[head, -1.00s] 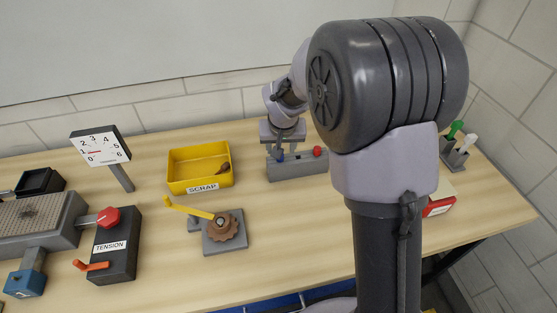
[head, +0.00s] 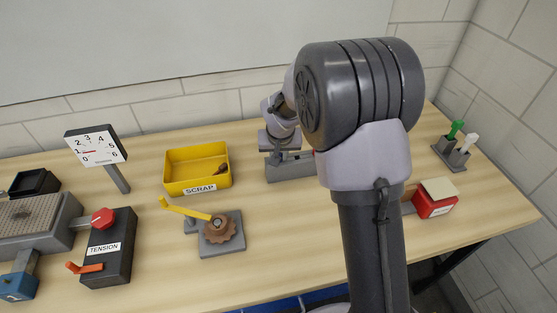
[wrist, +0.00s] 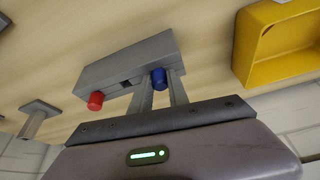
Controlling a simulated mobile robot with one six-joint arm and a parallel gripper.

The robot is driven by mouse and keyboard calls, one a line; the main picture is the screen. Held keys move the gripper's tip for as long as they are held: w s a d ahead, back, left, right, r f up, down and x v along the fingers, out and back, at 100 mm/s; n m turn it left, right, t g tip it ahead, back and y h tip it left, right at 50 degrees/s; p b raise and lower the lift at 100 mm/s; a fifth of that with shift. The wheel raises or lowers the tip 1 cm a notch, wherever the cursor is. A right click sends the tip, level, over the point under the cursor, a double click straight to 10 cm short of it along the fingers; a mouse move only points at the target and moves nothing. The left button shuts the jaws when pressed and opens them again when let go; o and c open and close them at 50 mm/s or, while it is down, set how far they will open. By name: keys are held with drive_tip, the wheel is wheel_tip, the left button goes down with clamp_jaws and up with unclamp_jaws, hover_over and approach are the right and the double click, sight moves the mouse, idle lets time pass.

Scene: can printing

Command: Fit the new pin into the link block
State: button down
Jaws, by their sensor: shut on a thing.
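A long grey block (wrist: 110,66) shows in the wrist view with a red knob (wrist: 95,101), a dark square opening (wrist: 126,83) and a blue knob (wrist: 159,78) along one side. In the head view this block (head: 285,173) stands toward the back of the table, partly behind my arm. I cannot tell if it is the link block. My gripper (wrist: 160,90) has its two fingers on either side of the blue knob and is shut on it. The knob is at the block; how deep it sits cannot be seen. In the head view my gripper (head: 277,159) is small and mostly hidden.
A yellow scrap tray (head: 198,187) holding a brown piece stands to the left. Nearer are a toothed wheel with a yellow lever (head: 217,232) and the tension box (head: 107,247). A red box (head: 434,204) and a holder with green and white handles (head: 450,156) stand right.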

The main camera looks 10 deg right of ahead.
drive_tip(key=shift+r, duration=0.1)
wheel_tip(320, 180, up, 17)
drive_tip(key=p, duration=0.9)
drive_tip(key=shift+r, duration=0.15)
